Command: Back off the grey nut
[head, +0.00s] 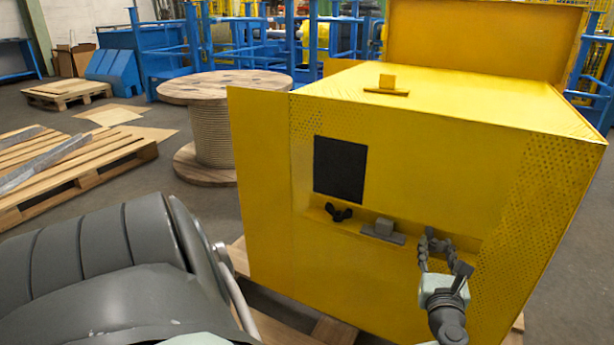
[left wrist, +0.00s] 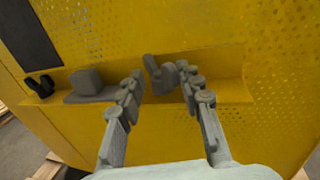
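The grey nut (left wrist: 165,77), a winged piece with one upright lobe, sits at the yellow recess in the left wrist view. My left gripper (left wrist: 161,85) is open, with a finger on each side of the nut; I cannot tell whether either finger touches it. In the head view my left gripper (head: 437,250) is in front of the right part of the recess and mostly hides the nut. A black winged nut (head: 338,212) sits at the recess's left end and also shows in the left wrist view (left wrist: 41,86). My right gripper is not in view.
A grey block (head: 384,228) on a flat base stands on the ledge between the two nuts. A dark square panel (head: 340,169) is on the yellow housing (head: 268,200) above the black nut. A cable spool (head: 217,125) and pallets stand at the left.

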